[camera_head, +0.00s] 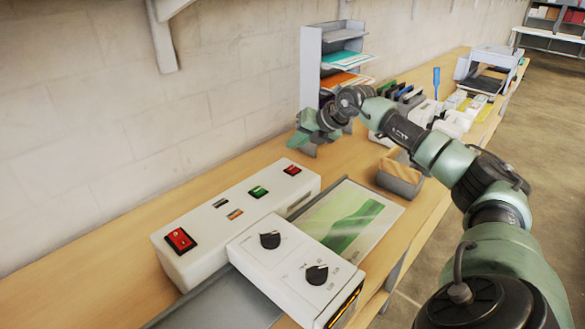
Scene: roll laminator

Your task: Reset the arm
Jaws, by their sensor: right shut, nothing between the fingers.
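My right arm comes in from the lower right and reaches across the table toward the wall. Its gripper (302,148) is over the back of the table, beyond the laminator and in front of the paper shelf. It is small in the picture; it looks shut and holds nothing. My left gripper is not in view. The white roll laminator (205,245) stands on the table at the lower middle, with a red rocker switch, a green and a red button, and two black knobs on its front panel. A sheet with a green print (345,222) lies flat at its right side.
The wooden table (70,285) runs along a block wall. A grey shelf (311,75) with coloured papers stands behind my gripper. A grey box with a wooden top (400,176) lies beneath my forearm. Stationery and a blue bottle (436,82) stand farther back.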

